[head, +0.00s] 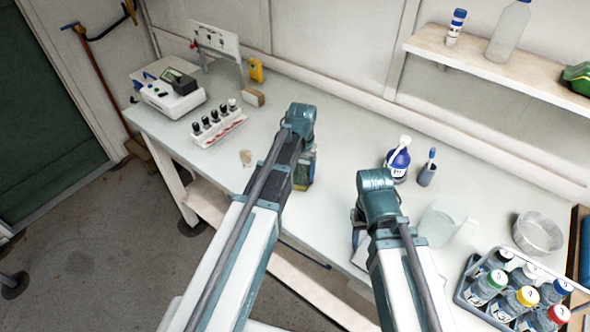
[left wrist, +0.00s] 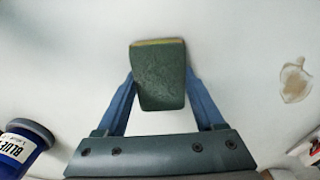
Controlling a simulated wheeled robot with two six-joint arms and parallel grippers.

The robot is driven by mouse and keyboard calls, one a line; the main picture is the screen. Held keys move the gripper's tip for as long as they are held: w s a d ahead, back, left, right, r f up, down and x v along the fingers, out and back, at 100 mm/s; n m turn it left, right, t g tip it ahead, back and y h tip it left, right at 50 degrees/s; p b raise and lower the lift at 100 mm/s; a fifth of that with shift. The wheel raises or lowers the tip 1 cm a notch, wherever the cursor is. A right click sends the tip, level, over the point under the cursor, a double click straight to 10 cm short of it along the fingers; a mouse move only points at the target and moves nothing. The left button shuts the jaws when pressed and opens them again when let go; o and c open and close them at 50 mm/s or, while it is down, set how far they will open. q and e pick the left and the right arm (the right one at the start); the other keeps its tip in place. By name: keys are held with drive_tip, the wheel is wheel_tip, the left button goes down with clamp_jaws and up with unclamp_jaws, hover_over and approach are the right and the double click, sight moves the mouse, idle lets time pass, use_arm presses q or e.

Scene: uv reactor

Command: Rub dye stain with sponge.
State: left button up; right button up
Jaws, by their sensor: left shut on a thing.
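The dye stain (head: 246,158) is a small brownish patch on the pale bench top, left of my left gripper (head: 303,168) in the head view. It also shows at the right of the left wrist view (left wrist: 294,80), with a tan edge and a paler middle. My left gripper is shut on the sponge (left wrist: 158,82), which has a dark green face and a thin yellow edge. The sponge is apart from the stain to the side. I cannot tell whether it touches the bench. My right gripper (head: 361,220) is mostly hidden by its own wrist.
A bottle marked BLUE (left wrist: 25,145) shows in the wrist view.

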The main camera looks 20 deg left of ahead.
sight(310, 185)
use_arm(q)
drive_tip(key=shift+d, duration=0.1)
drive_tip(key=shift+s+d+f, duration=0.1)
drive_tip(key=shift+s+d, duration=0.25)
drive_tip(key=shift+d, duration=0.4)
drive_tip(key=shift+s+d, duration=0.35)
drive_tip(key=shift+d, duration=0.35)
use_arm(e)
drive_tip(key=shift+a+f, duration=0.1)
use_arm(q)
drive_tip(key=shift+w+d+r+p, duration=0.1)
drive_tip(key=shift+r+p, duration=0.25)
drive_tip(key=shift+r, duration=0.1)
use_arm(e)
drive_tip(key=shift+r, duration=0.45)
use_arm(q)
wheel_tip(310, 185, up, 5)
drive_tip(key=p, duration=0.5)
use_arm(e)
wheel_tip(310, 185, up, 5)
drive_tip(key=shift+r, duration=0.1)
use_arm(q)
drive_tip(key=shift+a+r, duration=0.1)
drive_tip(key=shift+a, duration=0.1)
wheel_tip(310, 185, up, 3)
drive_tip(key=p, duration=0.3)
use_arm(e)
wheel_tip(310, 185, up, 3)
drive_tip(key=shift+f, duration=0.1)
